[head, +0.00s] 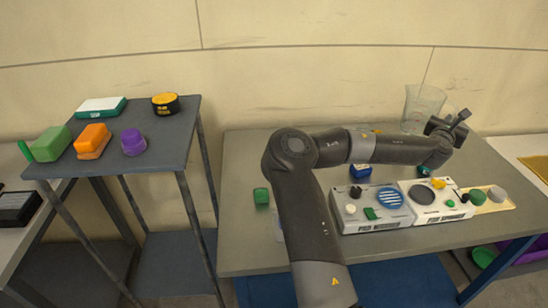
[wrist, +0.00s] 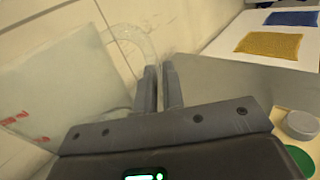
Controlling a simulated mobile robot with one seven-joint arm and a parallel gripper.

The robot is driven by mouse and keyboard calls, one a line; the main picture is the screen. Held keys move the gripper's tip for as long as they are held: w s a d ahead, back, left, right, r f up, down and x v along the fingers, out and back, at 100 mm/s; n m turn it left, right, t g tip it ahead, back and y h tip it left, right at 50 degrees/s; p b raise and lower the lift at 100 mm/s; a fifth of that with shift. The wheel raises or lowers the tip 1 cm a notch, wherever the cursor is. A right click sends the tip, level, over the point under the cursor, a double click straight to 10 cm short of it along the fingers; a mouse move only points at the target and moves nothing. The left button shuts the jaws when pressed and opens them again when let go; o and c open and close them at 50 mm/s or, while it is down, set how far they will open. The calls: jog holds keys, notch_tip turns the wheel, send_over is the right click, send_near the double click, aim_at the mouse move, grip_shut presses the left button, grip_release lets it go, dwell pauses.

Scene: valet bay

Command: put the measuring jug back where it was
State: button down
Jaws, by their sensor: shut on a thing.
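The measuring jug (head: 422,106) is clear and see-through, at the back right of the grey table (head: 245,240) in the head view. In the wrist view, a large pale see-through body with red marks, which looks like the jug (wrist: 60,85), fills the left side. My gripper (head: 460,118) is at the jug's right side. Its fingers (wrist: 160,85) are close together, shut on the jug, with a clear curved part showing just beyond them. The exact grip is hard to make out. I cannot tell whether the jug's base touches the table.
A pad washer (head: 365,212) and pad spinner (head: 440,202) stand at the table's front. Right of them a cream tray (head: 509,206) holds round pieces. A side stand (head: 170,150) at left holds several coloured items. Yellow cloth (wrist: 270,44) lies at the right in the wrist view.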

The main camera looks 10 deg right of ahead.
jog(key=shift+r, duration=0.8)
jog(key=shift+w+a+r, duration=0.1)
jog(key=shift+a+r, duration=0.05)
jog(key=shift+r, duration=0.1)
jog(key=w+a+n+t+y, duration=0.2)
jog(key=w+a+n+y, duration=0.15)
jog(key=a, duration=0.75)
jog(key=w+a+n+t+y, duration=0.2)
jog(key=a+y, duration=0.3)
jog(key=a, duration=0.7)
jog(key=w+a+n+t+y, duration=0.1)
jog(key=w+a+n+y, duration=0.25)
jog(key=a, duration=0.75)
jog(key=shift+w+a+f, duration=1)
jog(key=shift+a+f, duration=0.7)
jog(key=shift+f, duration=1)
jog(key=shift+w+a+f, duration=1.05)
jog(key=shift+a+f, duration=0.7)
jog(key=shift+f, duration=0.95)
jog(key=shift+w+a+f, duration=1)
jog(key=shift+a+f, duration=0.7)
jog(key=shift+f, duration=1.15)
